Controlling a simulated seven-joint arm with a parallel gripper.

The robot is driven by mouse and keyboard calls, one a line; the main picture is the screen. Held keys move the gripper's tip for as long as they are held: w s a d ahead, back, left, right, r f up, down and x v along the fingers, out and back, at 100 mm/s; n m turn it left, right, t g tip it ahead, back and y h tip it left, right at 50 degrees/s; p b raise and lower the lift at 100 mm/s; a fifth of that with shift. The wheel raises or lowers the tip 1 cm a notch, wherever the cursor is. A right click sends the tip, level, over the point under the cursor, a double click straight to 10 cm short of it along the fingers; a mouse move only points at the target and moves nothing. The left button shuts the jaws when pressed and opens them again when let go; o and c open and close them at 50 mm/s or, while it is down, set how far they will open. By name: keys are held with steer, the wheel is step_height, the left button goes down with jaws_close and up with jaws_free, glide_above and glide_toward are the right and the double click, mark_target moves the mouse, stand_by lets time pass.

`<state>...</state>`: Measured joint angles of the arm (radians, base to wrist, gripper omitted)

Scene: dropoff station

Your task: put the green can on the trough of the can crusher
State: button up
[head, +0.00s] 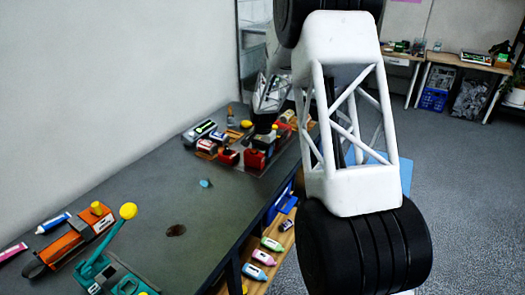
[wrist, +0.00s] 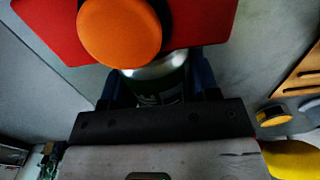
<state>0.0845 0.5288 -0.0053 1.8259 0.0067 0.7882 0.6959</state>
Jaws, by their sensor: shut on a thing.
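The green can (wrist: 160,86) shows in the wrist view, with its silver rim toward the top of the picture. My gripper (wrist: 158,78) is shut on it, one dark finger on each side; the palm hides the can's lower part. An orange round knob (wrist: 120,30) on a red body (wrist: 205,20) lies right beyond the can and overlaps its rim in the picture. I cannot tell if they touch. In the head view my gripper (head: 263,128) is over the far end of the bench, and the can cannot be made out. I cannot clearly identify the crusher's trough.
The grey bench (head: 150,200) has clear room in its middle. A teal device with a yellow-balled lever (head: 105,265) and an orange device (head: 70,245) stand at the near left. Red items (head: 255,158) crowd the far end. Bottles (head: 263,257) lie on a lower shelf.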

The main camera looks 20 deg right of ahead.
stand_by(0.9)
steer(key=o, duration=0.8)
steer(key=shift+r, duration=0.1)
steer(key=shift+r, duration=3.4)
